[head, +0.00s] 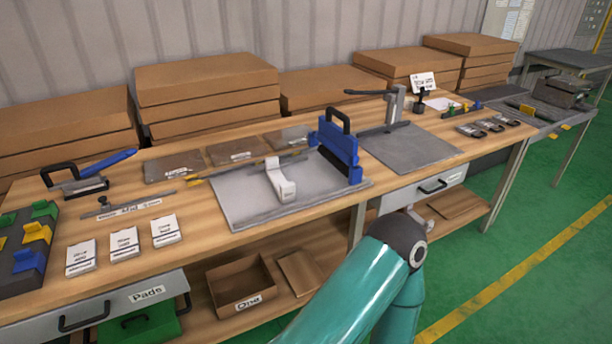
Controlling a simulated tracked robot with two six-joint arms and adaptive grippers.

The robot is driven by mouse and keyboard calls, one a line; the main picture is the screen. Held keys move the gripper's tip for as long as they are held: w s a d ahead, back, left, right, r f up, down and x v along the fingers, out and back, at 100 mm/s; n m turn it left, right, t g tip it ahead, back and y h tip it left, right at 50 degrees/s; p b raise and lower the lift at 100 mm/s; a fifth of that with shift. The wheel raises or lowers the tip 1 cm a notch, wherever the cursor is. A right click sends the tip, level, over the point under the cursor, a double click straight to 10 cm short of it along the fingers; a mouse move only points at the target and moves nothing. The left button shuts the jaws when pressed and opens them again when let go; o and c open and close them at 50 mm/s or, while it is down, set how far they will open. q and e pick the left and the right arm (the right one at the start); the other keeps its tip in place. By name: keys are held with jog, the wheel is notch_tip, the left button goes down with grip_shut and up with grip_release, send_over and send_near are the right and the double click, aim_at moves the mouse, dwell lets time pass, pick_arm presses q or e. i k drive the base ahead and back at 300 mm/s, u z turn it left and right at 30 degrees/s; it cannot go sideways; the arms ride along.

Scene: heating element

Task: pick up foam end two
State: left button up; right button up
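No part is clearly readable as foam end two. A white angled block (281,184) with a small unreadable label stands on the grey board (245,203) in the middle of the bench. It could be a foam piece, but I cannot tell. Three white labelled packs lie near the bench's front left edge: a left one (80,259), a middle one (124,244) and a right one (165,230). Their print is too small to read. One of my teal arms reaches in from the bottom, with its dark joint before the bench. Neither gripper can be seen.
A blue frame with a black handle (340,148) stands at the board's right end. A lever tool (393,105) stands on a grey plate (410,147). Cardboard boxes (207,88) line the back. An open carton (240,286) sits on the lower shelf. Green floor is free at right.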

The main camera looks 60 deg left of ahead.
aim_at(285, 190)
jog(key=z, duration=0.1)
jog(key=i, duration=1.35)
jog(key=u, duration=1.9)
jog(key=i, duration=0.15)
jog(key=u, duration=1.9)
jog(key=k, duration=0.4)
jog(key=u, duration=0.35)
jog(key=i, duration=1.45)
jog(key=z, duration=0.4)
